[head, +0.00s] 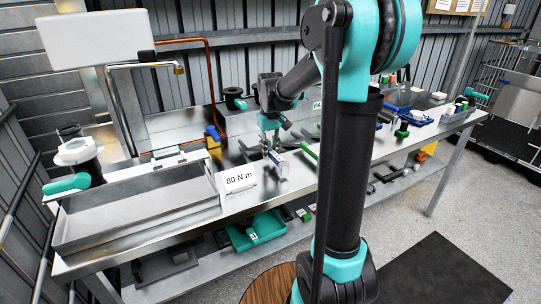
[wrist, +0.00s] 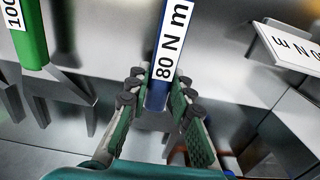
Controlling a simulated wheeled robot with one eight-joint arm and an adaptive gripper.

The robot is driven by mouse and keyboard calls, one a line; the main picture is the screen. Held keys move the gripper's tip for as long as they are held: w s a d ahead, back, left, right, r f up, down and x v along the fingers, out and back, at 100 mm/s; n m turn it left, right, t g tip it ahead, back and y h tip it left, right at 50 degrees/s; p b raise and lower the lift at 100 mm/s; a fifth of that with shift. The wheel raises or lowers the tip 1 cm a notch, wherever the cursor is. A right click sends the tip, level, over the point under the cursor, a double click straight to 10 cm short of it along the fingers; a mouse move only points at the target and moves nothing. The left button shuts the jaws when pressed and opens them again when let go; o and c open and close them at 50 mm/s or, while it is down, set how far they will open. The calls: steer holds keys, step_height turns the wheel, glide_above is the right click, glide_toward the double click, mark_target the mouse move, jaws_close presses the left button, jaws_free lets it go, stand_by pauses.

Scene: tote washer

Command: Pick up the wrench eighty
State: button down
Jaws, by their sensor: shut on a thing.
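The wrench eighty shows in the wrist view as a blue handle (wrist: 158,95) with a white label reading "80 N m". My gripper (wrist: 160,95) has its green-padded fingers on both sides of this handle and is shut on it. In the head view my gripper (head: 271,150) is above the steel bench, just right of a white "80 N m" sign (head: 239,179). The wrench's far end runs out of the wrist view at the top.
A green wrench labelled "100" (wrist: 30,35) is close by on the left in the wrist view. A metal tray (head: 135,208) fills the left of the bench (head: 240,204). A blue and yellow object (head: 213,139) stands behind. Several tools lie on the lower shelf.

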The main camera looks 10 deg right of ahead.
step_height(320, 180, up, 19)
stand_by(0.4)
steer(key=c, duration=1.9)
jaws_free()
steer(key=shift+f, duration=0.1)
steer(key=shift+c, duration=0.2)
jaws_close()
